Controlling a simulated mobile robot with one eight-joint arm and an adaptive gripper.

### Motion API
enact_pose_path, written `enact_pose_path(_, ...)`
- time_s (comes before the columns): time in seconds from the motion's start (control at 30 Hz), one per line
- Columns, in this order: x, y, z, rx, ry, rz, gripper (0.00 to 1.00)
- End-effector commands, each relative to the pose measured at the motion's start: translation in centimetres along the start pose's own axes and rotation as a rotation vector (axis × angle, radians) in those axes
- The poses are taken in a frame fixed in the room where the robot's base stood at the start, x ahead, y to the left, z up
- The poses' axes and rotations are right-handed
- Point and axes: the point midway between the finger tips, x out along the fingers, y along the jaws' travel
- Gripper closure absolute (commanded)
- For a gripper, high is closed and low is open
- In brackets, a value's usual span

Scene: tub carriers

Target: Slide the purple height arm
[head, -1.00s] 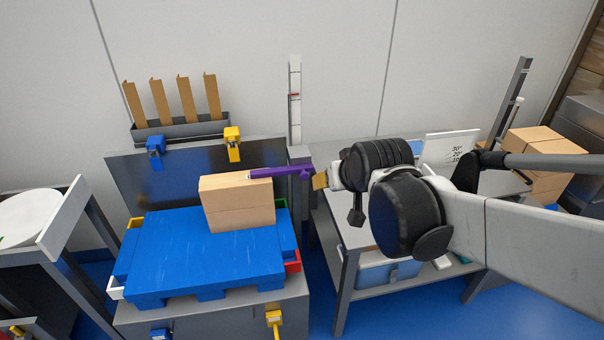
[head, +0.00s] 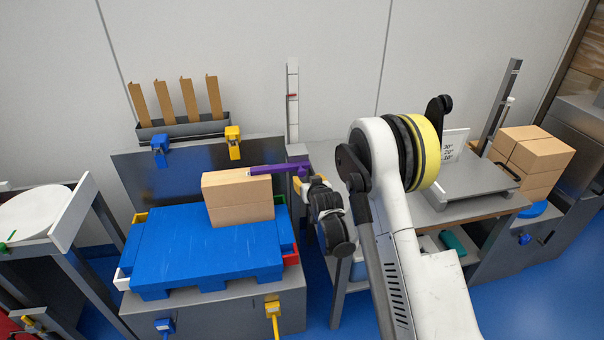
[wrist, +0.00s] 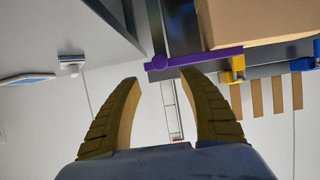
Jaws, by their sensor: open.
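The purple height arm (head: 272,169) reaches left from the foot of the upright scale post (head: 292,105), with its tip over the top of a cardboard box stack (head: 238,199). In the wrist view the purple arm (wrist: 200,57) runs along the box edge, its round end at the left. My gripper (head: 312,181) is at the right end of the purple arm in the head view. In the wrist view my gripper (wrist: 160,82) is open and empty, its fingertips just short of the purple round end. Whether they touch it cannot be told.
The boxes stand on a blue pallet (head: 190,250) on a grey bench. A rack of brown strips (head: 180,130) with blue and yellow clamps is behind. A grey table (head: 455,200) stands right, with more boxes (head: 535,160). A white round plate (head: 30,212) is at left.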

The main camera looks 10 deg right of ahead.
Motion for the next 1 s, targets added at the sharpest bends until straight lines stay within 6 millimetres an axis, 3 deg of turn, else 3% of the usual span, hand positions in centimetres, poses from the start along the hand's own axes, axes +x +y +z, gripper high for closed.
enact_pose_path(0.3, 6.0, 0.0, 0.3, 0.000, -0.001, 0.000, 0.49)
enact_pose_path(0.5, 9.1, 0.0, 0.2, 0.000, -0.001, 0.000, 0.49)
enact_pose_path(0.93, 10.2, 0.0, -0.1, 0.000, -0.001, 0.000, 0.49)
enact_pose_path(1.0, 10.1, 0.0, -0.1, 0.000, -0.001, 0.000, 0.69)
